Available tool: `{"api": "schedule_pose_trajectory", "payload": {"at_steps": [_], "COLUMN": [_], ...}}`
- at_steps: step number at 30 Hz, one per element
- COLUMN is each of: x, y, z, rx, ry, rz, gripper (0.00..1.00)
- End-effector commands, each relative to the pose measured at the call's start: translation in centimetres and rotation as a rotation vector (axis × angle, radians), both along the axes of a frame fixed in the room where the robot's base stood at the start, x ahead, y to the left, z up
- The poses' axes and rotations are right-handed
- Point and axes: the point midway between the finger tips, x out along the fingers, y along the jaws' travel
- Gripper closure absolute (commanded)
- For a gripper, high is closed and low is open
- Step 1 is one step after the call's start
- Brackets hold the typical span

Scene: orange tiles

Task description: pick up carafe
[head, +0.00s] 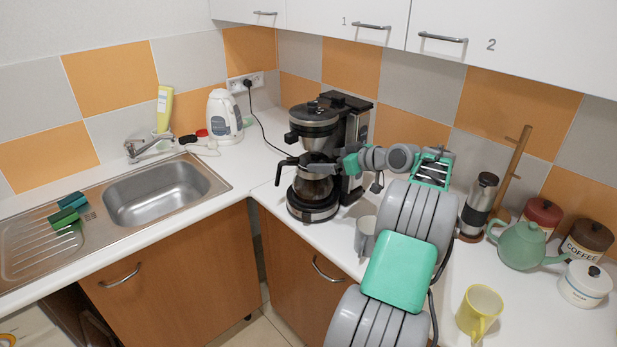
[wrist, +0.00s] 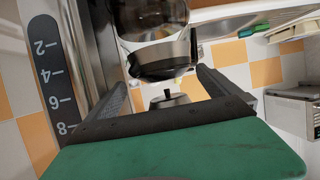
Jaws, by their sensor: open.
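The carafe (head: 314,187) is a clear glass pot with a dark, steel-banded collar and a black handle on its left side. It stands upright on the coffee maker's base, under the brew basket. My gripper (head: 322,165) reaches in from the right at the height of the carafe's top. In the wrist view, which is upside down, my gripper (wrist: 162,80) is open, one finger on each side. The carafe's collar (wrist: 160,62) shows ahead, around and beyond the fingertips. I cannot tell whether a finger touches it.
The coffee maker (head: 358,135) has a tall column behind the carafe. A grey mug (head: 366,236) stands near my arm. A grinder (head: 479,205), green teapot (head: 522,245) and yellow mug (head: 480,312) are at the right. A kettle (head: 224,117) and sink (head: 160,192) are left.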

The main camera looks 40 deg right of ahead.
Motion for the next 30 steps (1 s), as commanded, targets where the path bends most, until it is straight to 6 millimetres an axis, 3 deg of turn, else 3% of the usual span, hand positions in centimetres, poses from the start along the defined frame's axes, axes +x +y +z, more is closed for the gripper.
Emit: {"api": "schedule_pose_trajectory", "payload": {"at_steps": [9,18,30], "x": [5.3,5.9,5.9], "y": [1.4,1.2,1.1], "z": [-1.5,-2.1,-2.1], "rx": [0.002,0.0,0.001], "ry": [0.002,0.001,0.001], "rz": [0.01,0.004,0.003], "gripper": [0.0,0.0,0.33]}}
